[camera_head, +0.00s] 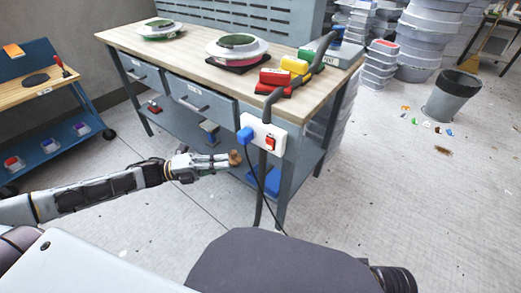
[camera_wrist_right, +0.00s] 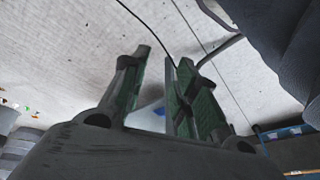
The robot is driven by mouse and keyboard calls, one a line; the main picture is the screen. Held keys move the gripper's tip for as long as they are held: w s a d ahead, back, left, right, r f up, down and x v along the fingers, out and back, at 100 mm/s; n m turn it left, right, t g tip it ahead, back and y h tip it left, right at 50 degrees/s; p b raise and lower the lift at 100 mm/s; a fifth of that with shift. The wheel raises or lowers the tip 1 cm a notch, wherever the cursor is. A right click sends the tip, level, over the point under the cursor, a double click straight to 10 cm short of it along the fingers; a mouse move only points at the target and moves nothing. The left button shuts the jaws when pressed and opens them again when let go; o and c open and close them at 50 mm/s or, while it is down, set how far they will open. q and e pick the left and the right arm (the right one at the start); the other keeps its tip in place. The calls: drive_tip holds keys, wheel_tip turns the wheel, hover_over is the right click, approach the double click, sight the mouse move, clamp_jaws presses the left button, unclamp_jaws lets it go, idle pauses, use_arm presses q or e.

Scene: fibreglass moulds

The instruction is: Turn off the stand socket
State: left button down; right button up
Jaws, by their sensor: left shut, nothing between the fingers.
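The stand socket is a white box (camera_head: 280,138) on a black upright stand (camera_head: 261,190) at the near right corner of the workbench. It has a red rocker switch (camera_head: 271,143) on its right part and a blue plug (camera_head: 245,136) in its left part. I cannot tell the switch's position. My left gripper (camera_head: 234,158) is shut and empty, a little below and left of the socket in the picture, with its brownish tips pointing right. My right gripper (camera_wrist_right: 164,58) shows only in the right wrist view, its green-padded fingers apart over the floor.
The workbench (camera_head: 130,42) carries round moulds, red and yellow tools (camera_head: 275,77) and a green box. A black cable hangs from the plug. A bin (camera_head: 451,96) and small litter are at the right. A tool cart (camera_head: 40,95) stands at the left. Floor around the stand is mostly clear.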

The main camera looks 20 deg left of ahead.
sight(269, 144)
use_arm(q)
drive_tip(key=shift+d, duration=0.15)
use_arm(e)
drive_tip(key=shift+f, duration=0.1)
